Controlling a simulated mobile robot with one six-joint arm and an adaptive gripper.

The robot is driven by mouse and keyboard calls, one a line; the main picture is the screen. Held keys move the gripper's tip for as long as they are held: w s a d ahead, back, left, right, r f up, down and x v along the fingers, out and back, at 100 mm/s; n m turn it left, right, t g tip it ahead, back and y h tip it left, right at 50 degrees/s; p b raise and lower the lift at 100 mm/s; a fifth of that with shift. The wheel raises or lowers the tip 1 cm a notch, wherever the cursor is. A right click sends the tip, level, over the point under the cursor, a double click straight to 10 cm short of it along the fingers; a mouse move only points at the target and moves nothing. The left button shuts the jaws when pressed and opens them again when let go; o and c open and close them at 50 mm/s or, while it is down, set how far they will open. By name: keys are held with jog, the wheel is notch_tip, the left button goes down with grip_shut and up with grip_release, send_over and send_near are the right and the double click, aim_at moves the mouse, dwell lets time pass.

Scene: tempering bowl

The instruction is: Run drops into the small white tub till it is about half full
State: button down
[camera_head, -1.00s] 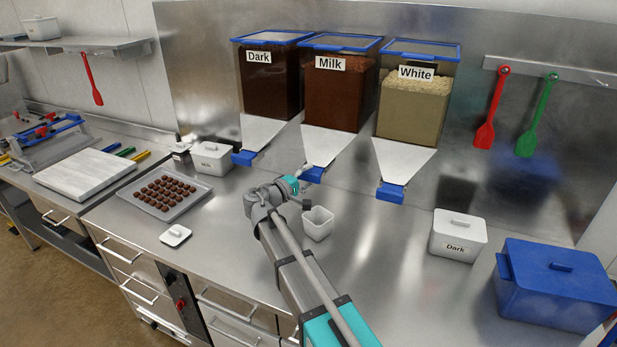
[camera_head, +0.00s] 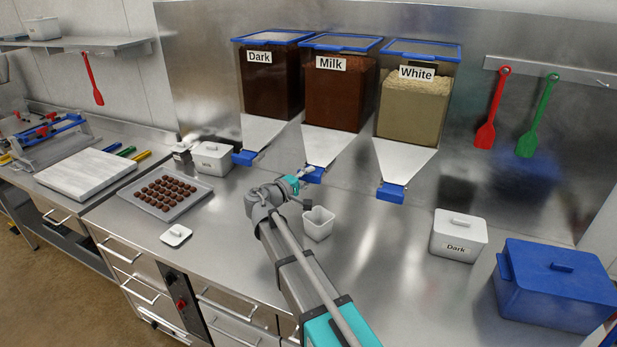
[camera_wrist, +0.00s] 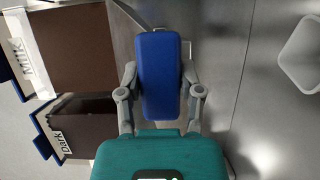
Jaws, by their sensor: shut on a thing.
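The small white tub (camera_head: 318,226) stands open on the counter below the Milk dispenser, and no drops show in it from here. The Milk dispenser (camera_head: 338,98) holds brown drops above a pale chute (camera_head: 328,146) with a blue gate (camera_head: 317,176) at its mouth. My gripper (camera_head: 304,174) is at this gate, its fingers on it. In the wrist view my gripper (camera_wrist: 160,90) has a finger on each side of the blue gate (camera_wrist: 160,75) and is shut on it. Whether the gate is pulled open cannot be told.
The Dark dispenser (camera_head: 270,85) and White dispenser (camera_head: 412,110) hang on either side. A loose white lid (camera_head: 176,235) and a tray of chocolates (camera_head: 150,200) lie left. A white Dark tub (camera_head: 457,238) and blue box (camera_head: 560,290) stand right. The counter between is clear.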

jog(key=shift+s+a, duration=0.3)
jog(key=shift+s, duration=0.65)
jog(key=shift+w, duration=0.1)
jog(key=shift+c, duration=1.2)
grip_release()
jog(key=v, duration=1.2)
